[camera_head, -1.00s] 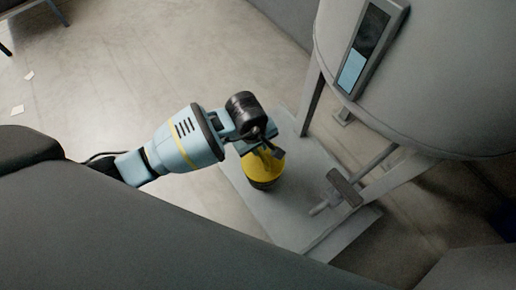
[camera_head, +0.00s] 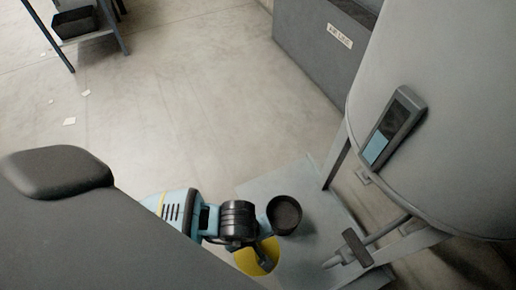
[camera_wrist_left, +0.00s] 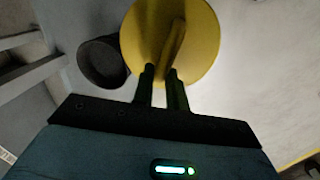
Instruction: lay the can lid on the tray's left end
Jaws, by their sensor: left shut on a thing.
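The can lid (camera_head: 257,262) is a yellow disc in the head view, partly covered by my left gripper (camera_head: 262,246). In the left wrist view the lid (camera_wrist_left: 203,40) shows a raised bar across it, and my left gripper (camera_wrist_left: 163,72) is shut on that bar. The dark round can (camera_head: 285,214) stands open and uncovered beside the lid; it also shows in the left wrist view (camera_wrist_left: 101,64). The can stands on the grey flat tray (camera_head: 322,208). How high the lid is above the tray is hard to tell. My right gripper is out of view.
A large grey tank (camera_head: 455,110) on legs rises at the right, with a gauge panel (camera_head: 392,128) on its side. A valve with a dark handle (camera_head: 356,247) reaches over the tray. A labelled grey bin (camera_head: 325,45) stands behind. Open floor lies to the left.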

